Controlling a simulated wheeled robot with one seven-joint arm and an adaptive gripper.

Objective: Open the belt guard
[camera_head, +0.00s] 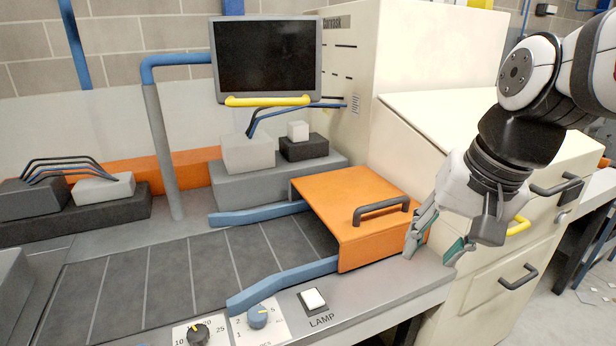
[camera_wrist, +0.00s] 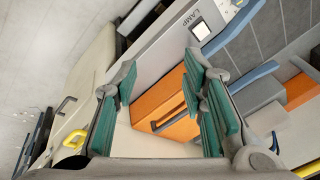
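The belt guard is an orange cover (camera_head: 345,200) over the right end of the dark belt (camera_head: 180,275). Its top lies about level, with a side flap hanging at the front. A dark grey bar handle (camera_head: 381,209) stands on its top near the right edge. My gripper (camera_head: 434,243) is open and empty, pointing down just right of the guard and apart from the handle. In the wrist view, the guard (camera_wrist: 160,100) and its handle (camera_wrist: 176,121) show between the open green-padded fingers (camera_wrist: 160,75).
Blue guide rails (camera_head: 285,284) flank the belt. A LAMP button (camera_head: 313,299) and two knobs (camera_head: 257,316) sit on the front edge. A monitor (camera_head: 266,58) with a yellow bar stands behind. A cream cabinet (camera_head: 490,150) with handles stands at right, close to my arm.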

